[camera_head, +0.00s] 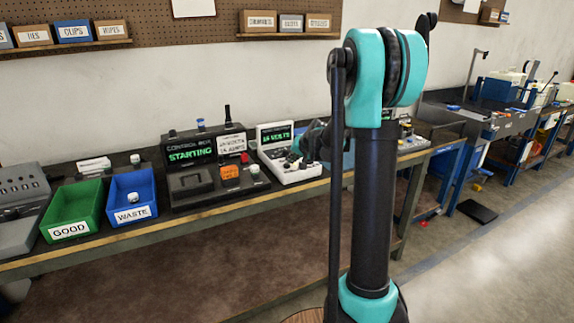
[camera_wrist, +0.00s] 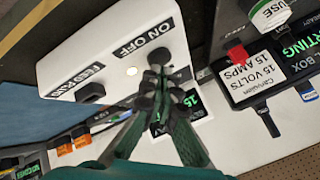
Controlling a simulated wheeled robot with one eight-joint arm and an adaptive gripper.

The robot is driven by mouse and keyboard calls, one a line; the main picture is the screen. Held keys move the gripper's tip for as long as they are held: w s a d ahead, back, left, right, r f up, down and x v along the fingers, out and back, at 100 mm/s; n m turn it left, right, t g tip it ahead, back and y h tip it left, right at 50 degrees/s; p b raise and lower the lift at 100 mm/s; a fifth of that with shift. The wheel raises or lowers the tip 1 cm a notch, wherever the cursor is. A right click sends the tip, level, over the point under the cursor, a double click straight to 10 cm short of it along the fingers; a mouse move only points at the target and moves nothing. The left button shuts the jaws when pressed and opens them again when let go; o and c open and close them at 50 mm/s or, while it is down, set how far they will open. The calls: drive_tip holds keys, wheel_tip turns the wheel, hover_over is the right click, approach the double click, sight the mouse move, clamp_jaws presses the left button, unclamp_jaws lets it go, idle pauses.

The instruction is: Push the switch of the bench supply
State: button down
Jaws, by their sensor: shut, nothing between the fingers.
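The bench supply is a white box with a green-lit display reading about 16 volts, on the bench in the head view (camera_head: 278,152). Its white panel fills the upper middle of the wrist view (camera_wrist: 115,55). A dark switch (camera_wrist: 160,57) sits beside the ON OFF label. My gripper (camera_wrist: 157,74) is shut and empty, its fingertips right at this switch and partly covering it. I cannot tell whether they touch. In the head view my gripper (camera_head: 300,148) is over the supply's panel, partly hidden behind my arm.
A dark control box (camera_head: 205,165) reading STARTING stands left of the supply, with a red button (camera_wrist: 237,55) near its sign. A blue WASTE bin (camera_head: 118,190) and green GOOD bin (camera_head: 85,205) stand farther left. A second dark control (camera_wrist: 90,92) is on the supply's panel.

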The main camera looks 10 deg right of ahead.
idle(0.4)
drive_tip(key=shift+r, duration=0.4)
wheel_tip(320, 180, up, 6)
idle(0.7)
